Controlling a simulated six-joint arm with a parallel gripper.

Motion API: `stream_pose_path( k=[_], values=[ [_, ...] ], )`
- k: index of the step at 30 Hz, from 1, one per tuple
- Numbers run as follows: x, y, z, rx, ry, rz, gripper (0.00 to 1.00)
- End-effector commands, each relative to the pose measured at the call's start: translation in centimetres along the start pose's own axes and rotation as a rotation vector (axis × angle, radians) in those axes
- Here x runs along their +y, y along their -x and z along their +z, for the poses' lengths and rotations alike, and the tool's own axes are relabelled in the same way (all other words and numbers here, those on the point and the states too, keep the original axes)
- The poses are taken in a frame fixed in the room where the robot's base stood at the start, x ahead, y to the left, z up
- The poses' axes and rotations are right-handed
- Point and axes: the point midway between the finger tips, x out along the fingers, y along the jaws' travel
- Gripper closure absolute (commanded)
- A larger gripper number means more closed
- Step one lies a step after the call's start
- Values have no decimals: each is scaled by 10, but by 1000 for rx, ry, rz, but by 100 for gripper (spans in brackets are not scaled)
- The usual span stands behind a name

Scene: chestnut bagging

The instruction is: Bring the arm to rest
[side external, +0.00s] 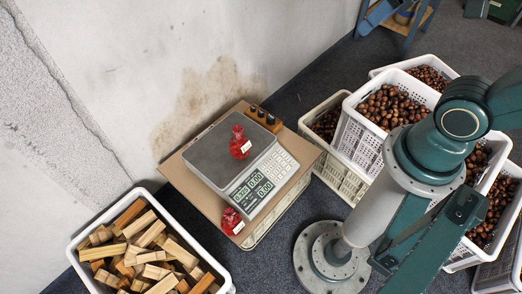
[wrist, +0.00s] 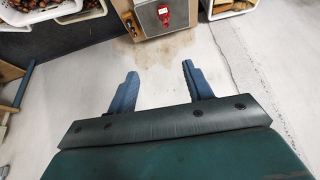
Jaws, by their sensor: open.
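My gripper (wrist: 157,82) shows in the wrist view with its two blue fingers spread wide and nothing between them. Its fingertips point towards the pale wall, apart from the scale and bags. In the side external view, my arm stands at the right and the fingers are not visible. A red net bag (side external: 239,148) with a white tag sits on the scale's grey plate (side external: 207,158). A second red bag (side external: 230,219) lies at the front corner of the cardboard top (side external: 178,177), beside the scale. One red bag (wrist: 164,15) shows in the wrist view.
White crates of chestnuts (side external: 355,145) stand around my base at the right. A crate of wood blocks (side external: 80,262) stands at the lower left. The stained wall (side external: 140,60) rises behind the scale. A blue-legged bench (side external: 385,18) is at the top right.

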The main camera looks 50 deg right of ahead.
Motion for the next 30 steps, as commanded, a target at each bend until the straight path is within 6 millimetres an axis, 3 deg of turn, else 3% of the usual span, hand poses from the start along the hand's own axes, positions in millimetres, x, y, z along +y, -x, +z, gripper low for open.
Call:
stream_pose_path(
  k=[6, 30],
  values=[
    [1, 2, 13, 13, 35, 0, 49],
    [1, 2, 13, 13, 35, 0, 49]
  ],
)
